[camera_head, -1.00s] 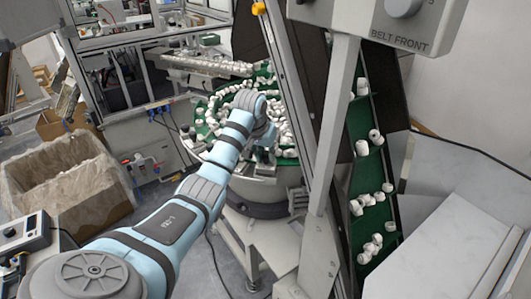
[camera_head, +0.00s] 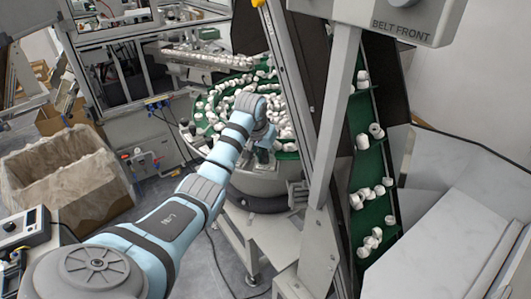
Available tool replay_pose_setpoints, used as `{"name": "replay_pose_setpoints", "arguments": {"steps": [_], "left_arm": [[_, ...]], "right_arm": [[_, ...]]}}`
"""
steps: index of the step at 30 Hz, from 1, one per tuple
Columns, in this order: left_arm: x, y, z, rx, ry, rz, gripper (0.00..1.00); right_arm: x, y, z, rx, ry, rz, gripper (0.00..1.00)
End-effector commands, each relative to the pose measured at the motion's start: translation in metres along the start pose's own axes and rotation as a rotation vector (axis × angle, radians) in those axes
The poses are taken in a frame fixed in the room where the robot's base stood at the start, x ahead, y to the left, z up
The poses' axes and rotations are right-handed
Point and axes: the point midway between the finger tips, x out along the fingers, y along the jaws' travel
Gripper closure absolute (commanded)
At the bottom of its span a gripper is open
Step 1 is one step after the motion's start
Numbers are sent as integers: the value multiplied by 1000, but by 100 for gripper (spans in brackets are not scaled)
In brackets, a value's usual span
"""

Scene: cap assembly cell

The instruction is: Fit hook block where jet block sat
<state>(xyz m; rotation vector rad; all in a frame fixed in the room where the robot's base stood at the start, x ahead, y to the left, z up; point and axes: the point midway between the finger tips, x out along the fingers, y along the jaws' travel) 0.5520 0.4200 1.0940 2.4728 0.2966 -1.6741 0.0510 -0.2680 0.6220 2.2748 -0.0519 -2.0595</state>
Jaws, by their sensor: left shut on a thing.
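My left arm reaches in from the lower left to the rim of the round green feeder bowl (camera_head: 222,82). My left gripper (camera_head: 259,158) is at the near side of the bowl, pointing down beside its grey rim. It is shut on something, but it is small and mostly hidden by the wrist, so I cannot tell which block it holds. I cannot make out the hook block, the jet block or the seat where the jet block sat. My right gripper is not in view.
White caps (camera_head: 216,102) lie in the bowl. A green cleated belt (camera_head: 362,208) with more caps rises at the right behind a grey post (camera_head: 334,120). A lined cardboard box (camera_head: 68,180) stands at the left. A "BELT FRONT" control box (camera_head: 400,22) hangs at upper right.

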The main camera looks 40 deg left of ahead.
Motion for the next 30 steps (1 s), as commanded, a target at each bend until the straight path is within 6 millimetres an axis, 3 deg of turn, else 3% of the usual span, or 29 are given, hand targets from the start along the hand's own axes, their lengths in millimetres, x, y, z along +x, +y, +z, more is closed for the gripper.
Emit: {"name": "replay_pose_setpoints", "arguments": {"steps": [3, 4, 8, 18, 27, 30], "left_arm": [[3, 0, 1, 0, 1, 0, 100], [3, 0, 1, 0, 1, 0, 75], [2, 0, 1, 0, 1, 0, 55], [-2, 0, 0, 0, 2, 0, 55], [-61, 0, 0, 1, 4, 0, 55], [-71, 0, 1, 0, 2, 0, 55]], "right_arm": [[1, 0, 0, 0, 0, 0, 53], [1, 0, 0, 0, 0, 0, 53], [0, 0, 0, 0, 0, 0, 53], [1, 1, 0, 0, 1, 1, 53], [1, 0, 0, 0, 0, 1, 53], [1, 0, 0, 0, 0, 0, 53]]}}
